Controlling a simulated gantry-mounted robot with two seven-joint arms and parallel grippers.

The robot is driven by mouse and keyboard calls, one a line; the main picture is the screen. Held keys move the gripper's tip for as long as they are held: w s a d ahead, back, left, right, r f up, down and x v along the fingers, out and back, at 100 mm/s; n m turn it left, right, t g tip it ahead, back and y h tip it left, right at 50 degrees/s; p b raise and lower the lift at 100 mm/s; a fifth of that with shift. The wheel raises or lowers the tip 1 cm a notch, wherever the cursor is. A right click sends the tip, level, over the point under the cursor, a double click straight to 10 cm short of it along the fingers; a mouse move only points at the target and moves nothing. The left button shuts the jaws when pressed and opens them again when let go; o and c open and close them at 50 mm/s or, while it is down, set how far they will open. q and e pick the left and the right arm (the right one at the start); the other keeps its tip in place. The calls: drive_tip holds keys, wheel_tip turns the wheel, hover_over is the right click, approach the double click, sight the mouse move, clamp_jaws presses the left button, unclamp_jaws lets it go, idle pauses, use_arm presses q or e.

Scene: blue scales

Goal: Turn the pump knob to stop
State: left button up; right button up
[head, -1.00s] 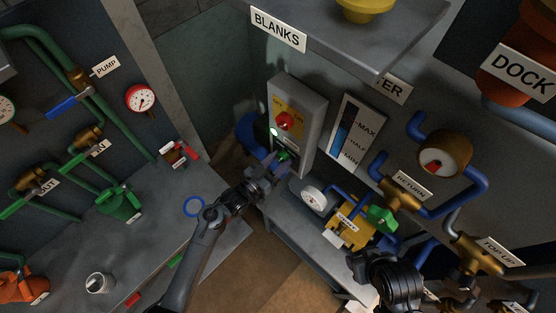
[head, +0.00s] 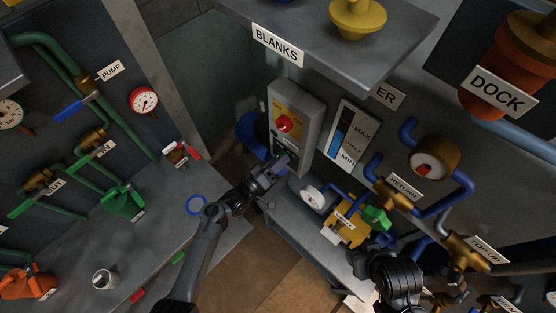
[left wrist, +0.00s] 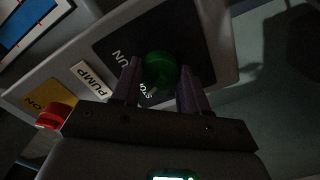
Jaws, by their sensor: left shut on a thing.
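The grey control box (head: 312,108) stands on the back wall, with a red knob (head: 285,124) on its yellow upper panel. In the left wrist view, the green pump knob (left wrist: 158,66) sits on a black panel (left wrist: 112,48) beside the PUMP label (left wrist: 92,77). RUN is printed to its left and STOP, partly covered, just below it. My left gripper (left wrist: 162,85) is shut on the green knob, one finger on each side. Only part of my right gripper (head: 372,250) shows, low at right.
The BLANKS shelf (head: 330,45) overhangs above the box. Blue and brass pipework (head: 398,190) crowds the right.

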use_arm(q)
drive_tip(key=shift+n, duration=0.5)
drive_tip(key=o, duration=1.1)
drive_tip(key=shift+c, duration=0.2)
drive_tip(key=v, duration=1)
drive_tip(key=shift+s+a, duration=0.25)
drive_tip(key=shift+s, duration=0.05)
